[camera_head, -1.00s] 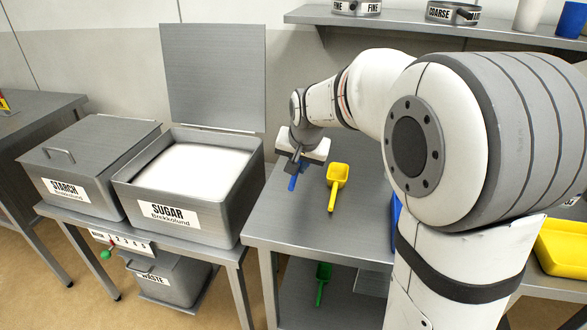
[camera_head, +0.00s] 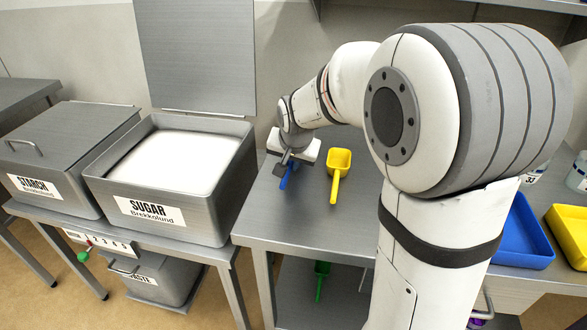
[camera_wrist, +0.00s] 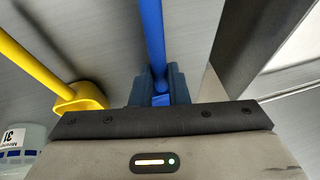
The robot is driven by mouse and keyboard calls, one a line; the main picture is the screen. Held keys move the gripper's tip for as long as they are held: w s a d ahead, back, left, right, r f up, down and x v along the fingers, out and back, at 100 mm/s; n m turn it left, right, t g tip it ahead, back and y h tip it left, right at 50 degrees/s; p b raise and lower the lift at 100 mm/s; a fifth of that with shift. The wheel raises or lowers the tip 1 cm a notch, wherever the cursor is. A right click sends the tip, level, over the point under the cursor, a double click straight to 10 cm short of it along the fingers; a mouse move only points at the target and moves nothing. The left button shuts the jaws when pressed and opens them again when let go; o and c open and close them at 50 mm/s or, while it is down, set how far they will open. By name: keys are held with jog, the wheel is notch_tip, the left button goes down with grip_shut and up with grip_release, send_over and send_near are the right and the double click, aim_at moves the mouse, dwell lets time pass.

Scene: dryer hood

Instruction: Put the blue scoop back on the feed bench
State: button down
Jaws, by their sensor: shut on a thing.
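The blue scoop (camera_head: 289,178) shows only in part below my gripper (camera_head: 289,164), over the left side of the grey bench (camera_head: 290,218). My gripper is shut on the scoop. In the wrist view the scoop's long blue handle (camera_wrist: 151,35) runs upward from between the fingers of my gripper (camera_wrist: 158,90). The scoop's bowl is hidden behind the gripper in the head view. I cannot tell whether the scoop touches the bench top.
A yellow scoop (camera_head: 339,165) lies on the bench just right of my gripper. Left stands the open sugar bin (camera_head: 205,210) with its lid raised, beside the closed starch bin (camera_head: 65,155). Blue (camera_head: 522,235) and yellow (camera_head: 575,240) trays sit at right. A green scoop (camera_head: 321,280) is below.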

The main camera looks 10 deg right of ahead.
jog(key=shift+f, duration=0.95)
jog(key=shift+f, duration=0.1)
jog(key=c, duration=1.4)
grip_release()
jog(key=shift+s+r, duration=0.1)
jog(key=shift+r, duration=0.3)
jog(key=p+v, duration=0.1)
jog(key=v, duration=1)
jog(key=s+d+f+n+g, duration=0.1)
jog(key=s+d+f+n, duration=0.1)
jog(key=s, duration=0.8)
jog(key=s+d+f+n+g, duration=0.1)
jog(key=s+f, duration=0.4)
jog(key=s, duration=0.5)
jog(key=shift+s+d+n+g, duration=0.2)
jog(key=shift+d+n+g, duration=0.25)
jog(key=shift+n, duration=0.55)
jog(key=shift+f, duration=0.1)
